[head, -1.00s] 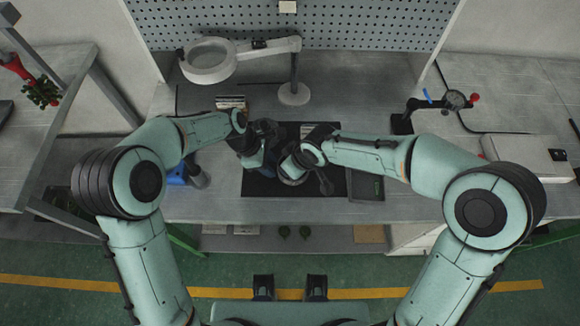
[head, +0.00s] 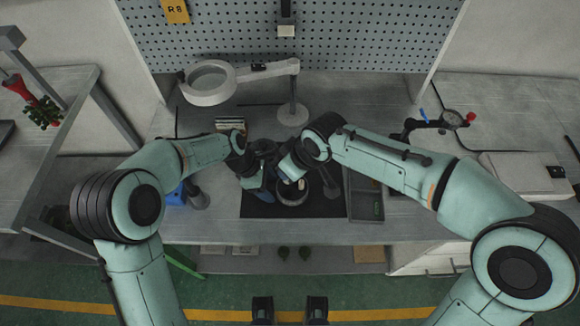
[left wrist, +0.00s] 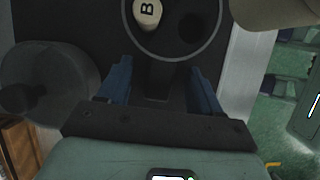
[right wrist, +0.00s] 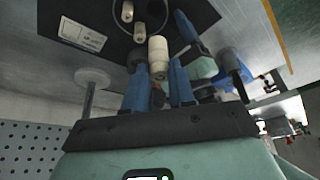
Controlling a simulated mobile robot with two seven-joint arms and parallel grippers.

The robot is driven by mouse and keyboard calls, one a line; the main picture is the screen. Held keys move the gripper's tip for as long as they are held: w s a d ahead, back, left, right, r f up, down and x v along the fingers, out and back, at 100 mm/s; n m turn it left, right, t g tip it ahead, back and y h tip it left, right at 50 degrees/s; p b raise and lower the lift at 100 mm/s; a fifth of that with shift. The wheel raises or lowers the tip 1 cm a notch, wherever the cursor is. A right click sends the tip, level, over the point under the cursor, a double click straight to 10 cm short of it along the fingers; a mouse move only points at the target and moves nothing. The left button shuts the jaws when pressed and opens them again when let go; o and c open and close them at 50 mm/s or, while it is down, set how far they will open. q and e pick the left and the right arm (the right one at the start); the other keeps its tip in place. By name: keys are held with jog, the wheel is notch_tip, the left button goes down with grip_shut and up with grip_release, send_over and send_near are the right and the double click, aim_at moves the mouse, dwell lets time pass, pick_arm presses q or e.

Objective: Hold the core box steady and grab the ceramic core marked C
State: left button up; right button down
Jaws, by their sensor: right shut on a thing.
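The round dark core box (head: 292,199) sits on the black mat; its rim also shows in the left wrist view (left wrist: 166,58). A pale core marked B (left wrist: 147,13) stands in it beside an empty round hole (left wrist: 191,28).
The black mat (head: 255,209) has a white label (right wrist: 82,35). A compartmented grey tray (head: 365,207) lies right of the box. A magnifier lamp (head: 209,83) stands behind, and a blue object (head: 176,196) lies left. A dial gauge stand (head: 437,125) is at right.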

pick_arm(q)
jog(key=v, duration=1.2)
